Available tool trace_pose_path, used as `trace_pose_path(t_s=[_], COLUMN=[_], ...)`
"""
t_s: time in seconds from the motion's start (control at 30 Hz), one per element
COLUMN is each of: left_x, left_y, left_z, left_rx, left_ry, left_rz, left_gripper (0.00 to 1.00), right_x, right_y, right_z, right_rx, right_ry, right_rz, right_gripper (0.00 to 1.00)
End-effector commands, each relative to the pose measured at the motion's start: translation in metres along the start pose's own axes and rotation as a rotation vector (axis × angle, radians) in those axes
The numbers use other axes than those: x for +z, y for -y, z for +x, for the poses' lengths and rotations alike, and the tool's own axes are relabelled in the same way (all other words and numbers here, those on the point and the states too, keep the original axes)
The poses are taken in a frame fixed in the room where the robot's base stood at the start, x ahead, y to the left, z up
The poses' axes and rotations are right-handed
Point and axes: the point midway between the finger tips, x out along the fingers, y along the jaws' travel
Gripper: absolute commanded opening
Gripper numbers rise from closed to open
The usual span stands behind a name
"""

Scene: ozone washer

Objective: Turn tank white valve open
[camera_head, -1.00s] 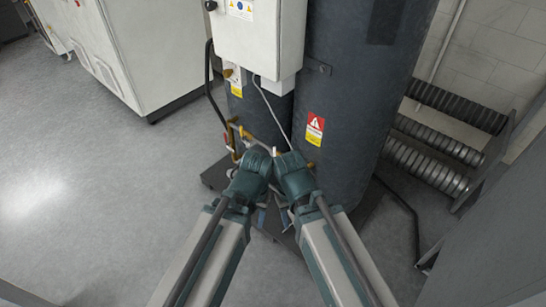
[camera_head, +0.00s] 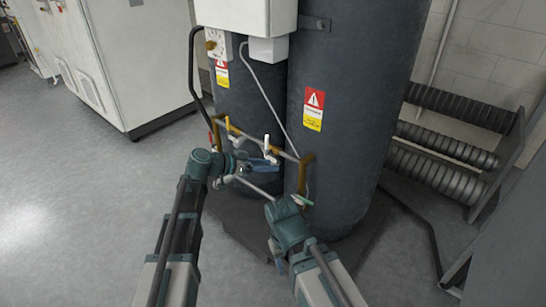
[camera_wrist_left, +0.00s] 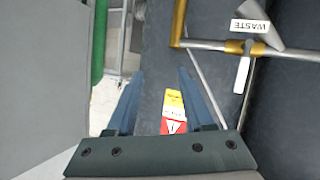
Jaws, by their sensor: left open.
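A white valve handle (camera_head: 267,142) stands upright on the brass and grey pipework in front of the dark tanks (camera_head: 345,120). My left gripper (camera_head: 268,163) is just below and in front of it, open and empty, its blue fingers pointing right. In the left wrist view my open left gripper (camera_wrist_left: 160,85) has nothing between its fingers. A white handle (camera_wrist_left: 243,75) on a pipe lies right of the fingers, beside a tag (camera_wrist_left: 258,26) reading WASTE. My right gripper (camera_head: 277,250) hangs low near the tank base, mostly hidden by its own wrist; its jaws are unclear.
Another white piece (camera_head: 228,179) is below my left gripper. A white control box (camera_head: 245,15) hangs above. Ribbed coils (camera_head: 440,150) are at right; the floor at left is clear.

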Motion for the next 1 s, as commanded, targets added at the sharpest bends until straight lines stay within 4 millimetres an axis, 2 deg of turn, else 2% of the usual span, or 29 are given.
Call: trace_pose_path(t_s=[0.03,0.1,0.2,0.33,0.47,0.67,0.87,1.0], left_x=[0.013,0.01,0.006,0.001,-0.002,-0.006,-0.015,-0.028], left_y=[0.03,0.055,0.085,0.111,0.123,0.124,0.128,0.132], left_z=[0.006,0.002,-0.008,-0.02,-0.028,-0.029,-0.007,0.019], left_rx=[-0.021,-0.05,-0.096,-0.146,-0.173,-0.179,-0.175,-0.175], left_ry=[-0.071,-0.162,-0.269,-0.36,-0.403,-0.411,-0.41,-0.409], left_rz=[0.028,0.07,0.119,0.163,0.182,0.188,0.188,0.188], left_gripper=[0.53,0.53,0.53,0.53,0.53,0.53,0.53,0.53], right_x=[-0.002,-0.003,-0.004,-0.005,-0.006,-0.005,-0.005,-0.005], right_y=[0.003,0.005,0.007,0.009,0.009,0.009,0.009,0.009], right_z=[0.034,0.052,0.073,0.089,0.095,0.093,0.093,0.093], right_rx=[0.0,0.001,0.001,0.002,0.002,0.002,0.002,0.002], right_ry=[0.0,-0.001,-0.001,-0.001,-0.001,-0.001,-0.001,-0.001], right_rz=[-0.001,-0.001,-0.002,-0.003,-0.004,-0.004,-0.004,-0.004], right_gripper=[0.5,0.5,0.5,0.5,0.5,0.5,0.5,0.5])
